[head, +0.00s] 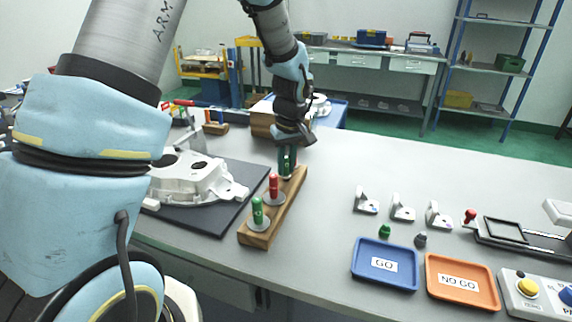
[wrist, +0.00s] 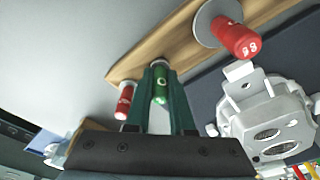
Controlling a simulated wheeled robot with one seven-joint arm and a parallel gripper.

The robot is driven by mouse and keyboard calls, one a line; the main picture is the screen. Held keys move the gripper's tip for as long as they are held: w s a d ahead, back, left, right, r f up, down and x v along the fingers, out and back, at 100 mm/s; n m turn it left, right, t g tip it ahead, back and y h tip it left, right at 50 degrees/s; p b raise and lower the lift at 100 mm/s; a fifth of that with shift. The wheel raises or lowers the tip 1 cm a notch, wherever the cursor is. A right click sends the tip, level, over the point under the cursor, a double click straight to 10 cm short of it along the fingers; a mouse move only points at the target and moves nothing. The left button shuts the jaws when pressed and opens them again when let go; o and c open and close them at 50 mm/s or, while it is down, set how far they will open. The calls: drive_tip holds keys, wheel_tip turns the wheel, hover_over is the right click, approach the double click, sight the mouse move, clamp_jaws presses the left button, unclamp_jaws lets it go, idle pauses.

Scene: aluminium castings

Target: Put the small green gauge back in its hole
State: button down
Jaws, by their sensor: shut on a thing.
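My gripper (wrist: 160,72) is shut on the small green gauge (wrist: 161,86), with one finger on each side of its handle. In the head view my gripper (head: 287,168) is at the far end of the wooden gauge block (head: 262,238). The fingers hide most of the held gauge there. The gauge's lower end and its hole are hidden, so I cannot tell whether it is in the hole or just above it. In the wrist view the block (wrist: 150,58) lies behind the gauge.
On the block stand a large red gauge (head: 273,187) and a large green gauge (head: 258,212). A smaller red gauge (wrist: 124,102) is close beside my fingers. A white casting (head: 195,180) lies on a dark mat (head: 228,215) to the left.

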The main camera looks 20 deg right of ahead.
drive_tip(key=shift+f+b, duration=0.3)
drive_tip(key=shift+f, duration=0.2)
drive_tip(key=c, duration=0.7)
unclamp_jaws()
drive_tip(key=shift+r, duration=0.1)
wheel_tip(320, 180, up, 11)
drive_tip(key=s+b, duration=0.1)
drive_tip(key=b, duration=0.1)
drive_tip(key=shift+s+f, duration=0.2)
drive_tip(key=shift+s, duration=0.1)
drive_tip(key=s+a+f, duration=0.1)
drive_tip(key=s+a, duration=0.1)
drive_tip(key=a, duration=0.7)
drive_tip(key=s+a+f+m, duration=0.1)
drive_tip(key=s+a+f, duration=0.1)
drive_tip(key=a, duration=0.8)
drive_tip(key=s+a+f+m, duration=0.1)
drive_tip(key=s+a+f, duration=0.1)
drive_tip(key=a, duration=0.8)
drive_tip(key=shift+s+a+f, duration=0.2)
drive_tip(key=shift+s+f, duration=0.05)
drive_tip(key=shift+s, duration=0.15)
